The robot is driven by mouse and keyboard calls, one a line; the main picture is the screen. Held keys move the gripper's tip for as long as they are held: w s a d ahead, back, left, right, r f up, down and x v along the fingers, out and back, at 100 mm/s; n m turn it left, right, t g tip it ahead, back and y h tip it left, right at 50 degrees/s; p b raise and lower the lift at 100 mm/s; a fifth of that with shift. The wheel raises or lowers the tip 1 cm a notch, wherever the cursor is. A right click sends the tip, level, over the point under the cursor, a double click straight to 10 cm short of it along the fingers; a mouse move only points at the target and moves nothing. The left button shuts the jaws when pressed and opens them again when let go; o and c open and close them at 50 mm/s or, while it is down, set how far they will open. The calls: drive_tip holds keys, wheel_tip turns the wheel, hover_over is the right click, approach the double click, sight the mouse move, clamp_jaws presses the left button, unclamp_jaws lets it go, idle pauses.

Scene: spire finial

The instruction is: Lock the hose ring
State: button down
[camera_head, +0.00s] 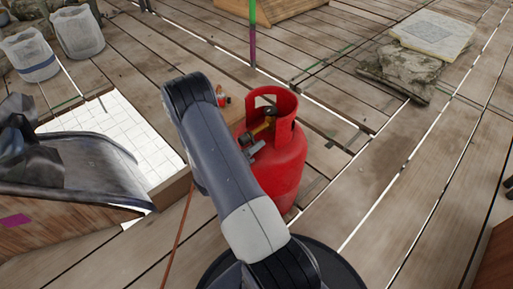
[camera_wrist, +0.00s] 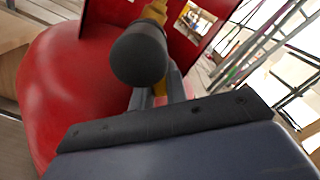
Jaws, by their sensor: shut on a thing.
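A red gas cylinder (camera_head: 285,170) stands upright on the planks, with a red collar around its top. A yellow brass-like valve (camera_head: 262,130) sits inside the collar. My gripper (camera_head: 254,150) reaches in at the collar's opening. In the wrist view the gripper's grey fingers (camera_wrist: 160,88) are closed at the yellow fitting (camera_wrist: 153,30), behind a dark rounded knob (camera_wrist: 140,55). The knob hides most of the contact. I cannot clearly tell the hose ring from the rest of the fitting. My arm covers the cylinder's left side in the head view.
Two whitish buckets (camera_head: 78,32) stand at the back left. A stone block with a pale slab (camera_head: 433,32) lies at the back right. A white tiled panel (camera_head: 125,140) lies left of my arm. A thin green and purple pole (camera_head: 252,35) rises behind the cylinder.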

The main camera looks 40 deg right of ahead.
idle(0.3)
drive_tip(key=c, duration=1.4)
unclamp_jaws()
drive_tip(key=shift+f, duration=0.1)
